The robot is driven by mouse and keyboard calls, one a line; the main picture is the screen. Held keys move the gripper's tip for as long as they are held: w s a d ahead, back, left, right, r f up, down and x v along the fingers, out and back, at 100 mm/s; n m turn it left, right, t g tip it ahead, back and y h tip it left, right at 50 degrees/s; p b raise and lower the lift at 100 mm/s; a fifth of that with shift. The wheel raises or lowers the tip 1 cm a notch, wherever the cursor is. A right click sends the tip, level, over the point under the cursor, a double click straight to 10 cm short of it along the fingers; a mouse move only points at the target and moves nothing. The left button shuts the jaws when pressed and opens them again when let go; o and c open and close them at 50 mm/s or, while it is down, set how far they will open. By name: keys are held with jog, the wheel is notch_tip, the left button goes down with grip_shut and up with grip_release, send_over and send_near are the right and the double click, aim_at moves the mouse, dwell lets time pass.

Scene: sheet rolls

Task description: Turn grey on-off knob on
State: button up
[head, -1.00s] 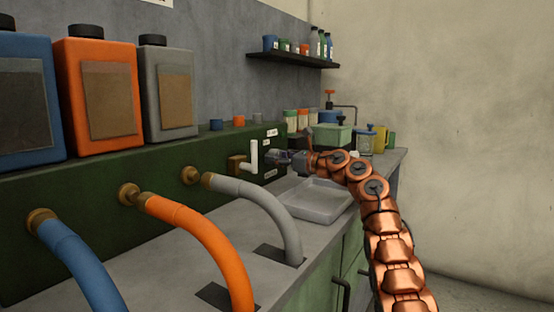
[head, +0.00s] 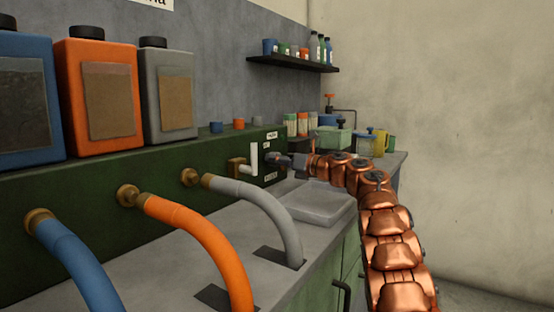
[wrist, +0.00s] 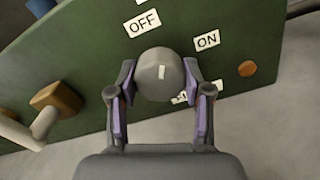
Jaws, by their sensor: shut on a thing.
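The grey knob (wrist: 160,75) sits on the dark green panel (wrist: 75,65), and my gripper (wrist: 160,88) is shut around it, one finger on each side. A small white mark shows on its face. I cannot tell for certain which label it points to. The OFF label (wrist: 142,23) is above the knob and the ON label (wrist: 207,40) is to its upper right. In the head view my gripper (head: 279,159) reaches the panel (head: 98,172) from the right and mostly hides the knob.
A white-handled brass tap (head: 252,160) is just left of my gripper. A shallow grey tray (head: 318,208) lies below it on the counter. Blue, orange and grey hoses (head: 260,205) run from the panel. Jars and a green box (head: 328,140) stand behind my arm.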

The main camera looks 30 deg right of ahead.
jog(key=m+p, duration=0.2)
jog(key=shift+r+p, duration=0.3)
jog(key=shift+r, duration=0.05)
jog(key=m+p, duration=0.4)
jog(key=p, duration=0.2)
jog(key=shift+a+m+p, duration=0.1)
jog(key=shift+m+p, duration=0.2)
jog(key=shift+m, duration=0.1)
jog(key=m+p, duration=0.4)
jog(key=p, duration=0.2)
jog(key=shift+f, duration=0.1)
jog(key=shift+f+m+p, duration=0.1)
jog(key=shift+m+p, duration=0.5)
jog(key=shift+p, duration=0.25)
jog(key=shift+f, duration=0.1)
jog(key=o, duration=1.2)
jog(key=shift+c, duration=0.2)
